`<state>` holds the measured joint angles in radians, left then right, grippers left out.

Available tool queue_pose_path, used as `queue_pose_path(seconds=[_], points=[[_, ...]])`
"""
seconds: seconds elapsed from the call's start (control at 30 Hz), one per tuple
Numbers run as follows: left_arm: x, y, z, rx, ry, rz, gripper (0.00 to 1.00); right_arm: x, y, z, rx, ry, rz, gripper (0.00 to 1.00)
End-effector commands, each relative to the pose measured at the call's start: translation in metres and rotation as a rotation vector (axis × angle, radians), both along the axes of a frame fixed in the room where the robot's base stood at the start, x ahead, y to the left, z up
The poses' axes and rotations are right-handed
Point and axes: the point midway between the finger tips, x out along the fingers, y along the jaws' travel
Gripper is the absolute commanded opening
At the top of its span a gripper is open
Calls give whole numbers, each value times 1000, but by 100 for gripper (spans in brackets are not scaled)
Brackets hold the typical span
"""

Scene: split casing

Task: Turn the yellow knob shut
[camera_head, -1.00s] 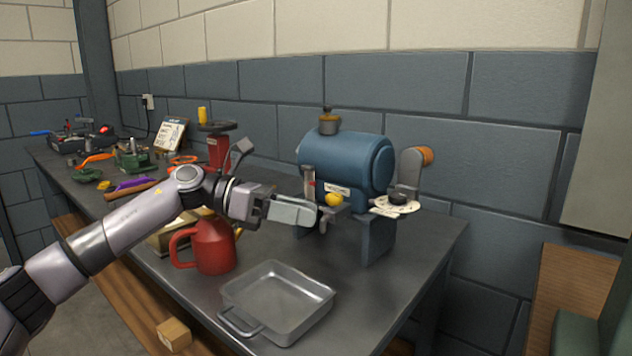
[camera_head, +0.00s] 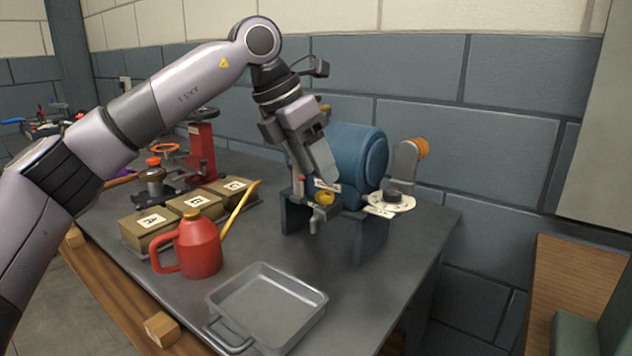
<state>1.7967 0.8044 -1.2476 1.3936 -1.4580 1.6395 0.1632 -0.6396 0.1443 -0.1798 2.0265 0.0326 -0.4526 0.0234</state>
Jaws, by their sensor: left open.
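The yellow knob (camera_head: 325,198) sits on a small tap at the front end of the blue tank (camera_head: 362,160), which stands on grey legs on the workbench. My left gripper (camera_head: 320,190) points steeply down at the knob from above and in front of the tank. Its jaws are open, and the fingers overlap the knob in the picture; I cannot tell whether they touch it. Part of the tank is hidden behind the gripper. My right gripper is not in view.
A red oil can (camera_head: 197,248) and labelled boxes (camera_head: 147,228) stand to the left. A red stand (camera_head: 202,150) is behind them.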

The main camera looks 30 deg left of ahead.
Motion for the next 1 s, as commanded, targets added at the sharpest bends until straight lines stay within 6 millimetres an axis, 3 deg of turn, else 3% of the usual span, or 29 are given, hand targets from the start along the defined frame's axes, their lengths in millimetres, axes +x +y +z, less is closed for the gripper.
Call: queue_pose_path(seconds=[0.13,0.27,0.7,1.0], points=[[0,5,13,84,-10,90,59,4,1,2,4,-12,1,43],[2,7,12,104,-11,116,59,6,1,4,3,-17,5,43],[22,-2,-43,102,-10,114,59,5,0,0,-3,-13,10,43],[26,-3,-50,101,-12,114,59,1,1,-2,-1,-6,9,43]])
